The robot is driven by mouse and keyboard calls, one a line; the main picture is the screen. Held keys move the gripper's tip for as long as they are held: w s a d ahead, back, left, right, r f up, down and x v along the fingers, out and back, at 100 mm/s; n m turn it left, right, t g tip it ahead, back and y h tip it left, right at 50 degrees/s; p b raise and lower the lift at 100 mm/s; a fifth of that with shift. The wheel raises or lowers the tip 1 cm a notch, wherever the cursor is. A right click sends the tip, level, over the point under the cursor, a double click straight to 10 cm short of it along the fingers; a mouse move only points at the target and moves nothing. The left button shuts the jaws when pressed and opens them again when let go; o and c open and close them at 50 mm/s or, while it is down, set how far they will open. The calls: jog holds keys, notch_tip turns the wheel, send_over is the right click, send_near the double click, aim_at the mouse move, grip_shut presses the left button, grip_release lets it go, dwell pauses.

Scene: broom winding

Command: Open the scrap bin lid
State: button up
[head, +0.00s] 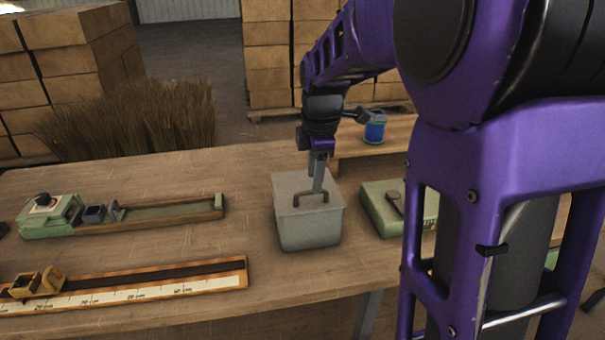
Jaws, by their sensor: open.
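The scrap bin (309,232) is a grey box standing upright near the middle of the wooden table. Its lid (292,187) is closed on top and has a dark arched handle (311,196) near the front. My gripper (317,186) points down from above, with its fingers at the lid just behind or at the handle. It is open. I cannot tell from this view whether the fingers touch the handle or stand around it.
A green device (384,211) stands right of the bin. A blue spool (374,132) sits on a raised shelf behind. A green clamp track (160,212) and a measuring rail (150,288) lie to the left. Broom bristles (150,118) and stacked boxes (80,45) are behind the table.

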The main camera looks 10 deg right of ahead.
jog(key=shift+w+f, duration=0.15)
jog(key=shift+f, duration=0.55)
jog(key=shift+w+f, duration=0.15)
jog(key=shift+f, duration=0.55)
jog(key=shift+c, duration=0.3)
grip_shut()
